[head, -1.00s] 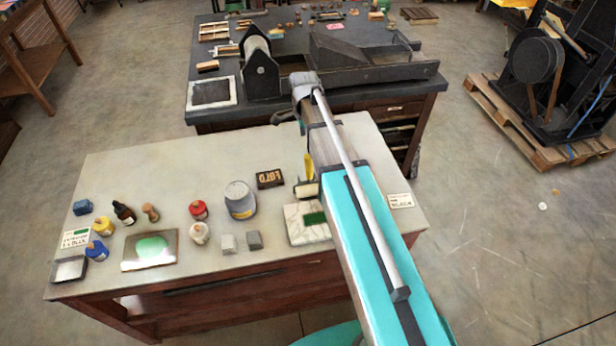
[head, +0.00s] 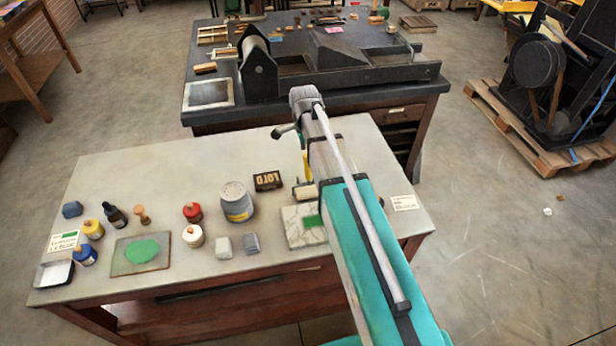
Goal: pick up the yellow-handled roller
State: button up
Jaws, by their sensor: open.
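The yellow-handled roller lies on the near pale-topped bench. Its yellow handle (head: 305,166) shows beside my arm, and its pale roller end (head: 304,191) is beside the marbled slab. My arm covers part of the handle. My gripper (head: 282,131) is beyond the handle, above the far edge of the bench. It is small and dark in the picture. It is open, apart from the roller, with nothing seen in it.
A marbled slab (head: 296,235) with a green patch is close to the roller. A black box (head: 267,181) and a grey tin (head: 236,203) stand to its left. Several bottles and a green-inked slab (head: 128,266) are further left. A dark press bench (head: 300,95) stands behind.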

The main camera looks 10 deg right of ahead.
aim_at(307, 172)
jog(key=shift+f, duration=0.15)
jog(key=shift+s+d+f+b, duration=0.1)
jog(key=shift+s+f+b, duration=0.05)
jog(key=shift+f+b, duration=1.15)
jog(key=shift+s+f+b, duration=0.15)
jog(key=shift+f+b, duration=1)
jog(key=shift+b, duration=0.15)
grip_shut()
